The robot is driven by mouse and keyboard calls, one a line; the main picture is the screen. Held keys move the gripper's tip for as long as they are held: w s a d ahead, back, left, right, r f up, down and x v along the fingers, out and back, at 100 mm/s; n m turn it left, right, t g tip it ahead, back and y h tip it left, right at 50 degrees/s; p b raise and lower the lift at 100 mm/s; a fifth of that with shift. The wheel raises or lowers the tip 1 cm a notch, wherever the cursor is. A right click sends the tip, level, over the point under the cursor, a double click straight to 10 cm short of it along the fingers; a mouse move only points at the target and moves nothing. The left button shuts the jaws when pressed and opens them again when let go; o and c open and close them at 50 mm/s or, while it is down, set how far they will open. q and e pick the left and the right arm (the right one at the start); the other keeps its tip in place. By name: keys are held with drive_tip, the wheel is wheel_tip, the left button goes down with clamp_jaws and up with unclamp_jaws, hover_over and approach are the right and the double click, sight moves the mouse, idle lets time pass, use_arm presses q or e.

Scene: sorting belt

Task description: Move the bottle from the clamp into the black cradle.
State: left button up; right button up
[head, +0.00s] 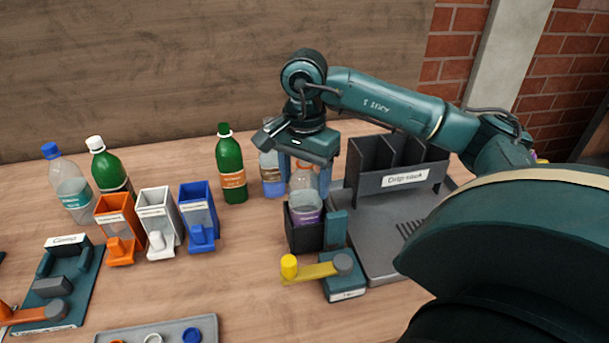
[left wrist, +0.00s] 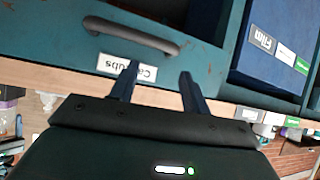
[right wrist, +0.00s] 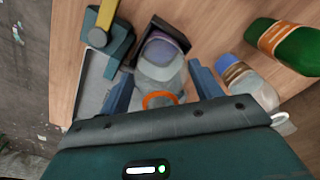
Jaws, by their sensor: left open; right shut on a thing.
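The clear bottle (head: 305,206) with a purple label and an orange ring at its neck stands roughly upright, its lower part inside the black cradle (head: 304,239). Its base is hidden by the cradle's front wall, so I cannot tell whether it touches bottom. My right gripper (head: 305,170) comes from above and is shut on the bottle's upper part; the bottle also shows between the fingers in the right wrist view (right wrist: 160,70). The clamp (head: 62,285), a teal fixture with an orange-ended lever, is empty at the left. My left gripper (left wrist: 158,84) is open and empty before a drawer.
Beside the cradle is a yellow-knobbed lever (head: 312,270). A grey drip rack (head: 378,240) stands right. Orange, white and blue bins (head: 200,215) stand left. A grey tray (head: 125,336) holds caps.

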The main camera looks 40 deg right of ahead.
drive_tip(key=o, duration=1.4)
